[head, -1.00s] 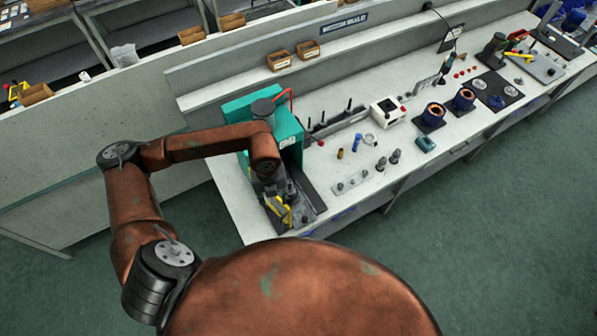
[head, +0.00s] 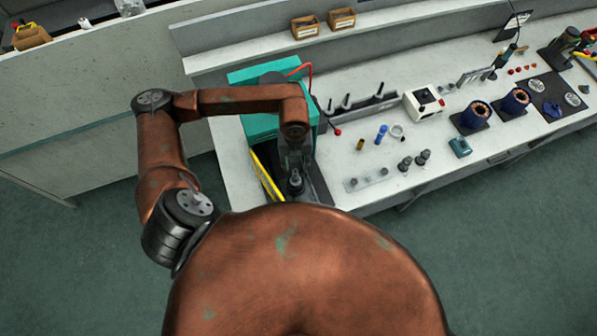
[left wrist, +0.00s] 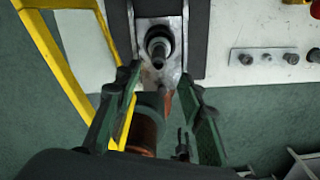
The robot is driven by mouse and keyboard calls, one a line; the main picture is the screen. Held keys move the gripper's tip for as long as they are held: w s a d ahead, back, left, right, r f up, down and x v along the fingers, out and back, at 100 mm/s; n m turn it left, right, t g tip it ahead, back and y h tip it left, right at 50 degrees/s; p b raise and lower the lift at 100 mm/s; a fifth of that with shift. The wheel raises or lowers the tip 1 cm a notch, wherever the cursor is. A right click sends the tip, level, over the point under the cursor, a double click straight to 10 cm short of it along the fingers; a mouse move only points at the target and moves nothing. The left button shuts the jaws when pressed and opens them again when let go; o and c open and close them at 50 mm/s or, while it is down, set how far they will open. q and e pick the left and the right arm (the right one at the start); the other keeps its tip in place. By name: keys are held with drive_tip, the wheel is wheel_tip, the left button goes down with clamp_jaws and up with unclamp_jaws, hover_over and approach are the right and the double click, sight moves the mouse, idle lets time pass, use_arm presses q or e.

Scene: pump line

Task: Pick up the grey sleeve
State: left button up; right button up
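A grey sleeve-like cylinder (left wrist: 158,48) stands upright on a metal plate of the press, with a dark tip in its middle; it also shows at the press front in the head view (head: 296,182). My left gripper (left wrist: 158,80) is open, its two green-black fingers apart just short of the cylinder, nothing visibly held. In the head view my left gripper (head: 296,160) hangs over the press front, its fingers hard to make out. Whether the fingers are level with the cylinder, I cannot tell. My right gripper is not in view.
The teal press (head: 262,128) has a yellow frame (head: 266,176) standing out at its left, close to my left gripper. A plate with several grey studs (head: 368,180) lies to the right. Dark fittings (head: 414,160), a blue cylinder (head: 381,134) and a white box (head: 424,103) stand beyond.

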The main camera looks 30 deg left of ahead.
sight(295, 173)
use_arm(q)
drive_tip(key=f+p, duration=0.1)
drive_tip(key=f, duration=0.2)
drive_tip(key=f+p, duration=0.1)
drive_tip(key=f, duration=0.2)
drive_tip(key=shift+a+f+p, duration=0.2)
drive_tip(key=shift+f+p, duration=0.1)
drive_tip(key=shift+f, duration=0.35)
drive_tip(key=shift+c, duration=0.4)
drive_tip(key=c, duration=0.9)
wheel_tip(295, 173, up, 9)
drive_tip(key=shift+f+b, duration=0.1)
drive_tip(key=shift+b, duration=1.05)
drive_tip(key=shift+r, duration=0.65)
